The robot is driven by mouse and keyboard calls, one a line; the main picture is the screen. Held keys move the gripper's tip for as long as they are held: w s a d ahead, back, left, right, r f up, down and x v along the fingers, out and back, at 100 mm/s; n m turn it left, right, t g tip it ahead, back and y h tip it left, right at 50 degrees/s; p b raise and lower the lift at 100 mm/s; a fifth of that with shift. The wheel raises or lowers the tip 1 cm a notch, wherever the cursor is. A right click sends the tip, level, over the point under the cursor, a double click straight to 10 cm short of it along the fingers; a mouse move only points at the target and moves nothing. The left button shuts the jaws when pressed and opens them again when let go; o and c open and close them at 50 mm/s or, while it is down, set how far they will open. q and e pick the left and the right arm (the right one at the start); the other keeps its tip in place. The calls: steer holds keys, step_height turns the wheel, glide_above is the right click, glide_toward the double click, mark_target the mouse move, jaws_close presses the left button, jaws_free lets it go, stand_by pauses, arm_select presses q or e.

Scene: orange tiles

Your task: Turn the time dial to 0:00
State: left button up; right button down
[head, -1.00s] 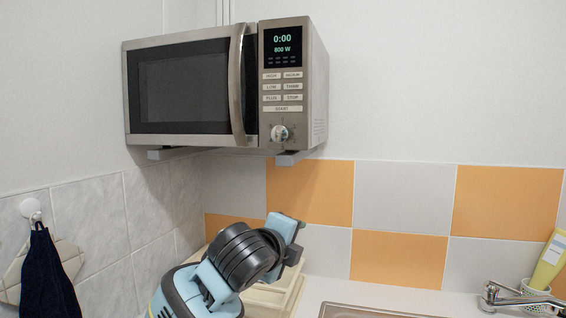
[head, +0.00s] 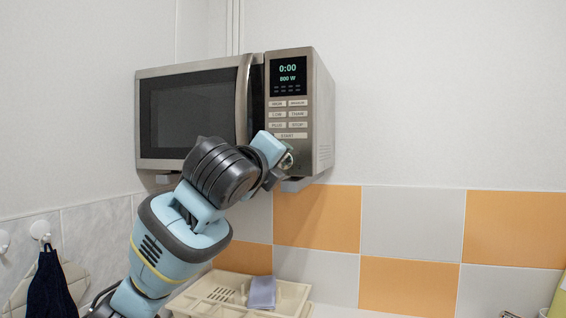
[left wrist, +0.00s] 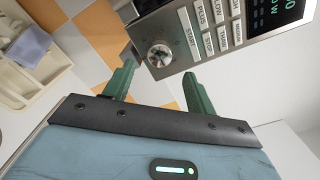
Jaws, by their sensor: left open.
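The microwave (head: 200,110) is mounted on the wall. Its display (head: 288,73) reads 0:00 and 800 W. The round silver time dial (left wrist: 160,55) sits low on the control panel, below the buttons, in the left wrist view. In the head view the dial (head: 287,158) is partly hidden by my left gripper (head: 276,170). In the left wrist view my left gripper (left wrist: 158,88) is open, its two green fingers apart on either side below the dial. The dial lies just beyond the fingertips, and nothing is between them. My right gripper is not in view.
A cream dish rack (head: 225,295) with a grey-blue item (head: 262,292) stands on the counter below. A dark towel (head: 50,285) hangs at the left. The wall right of the microwave is clear.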

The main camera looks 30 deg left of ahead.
mark_target(284, 161)
arm_select(q)
steer(key=shift+x, duration=2.95)
steer(key=c, duration=1)
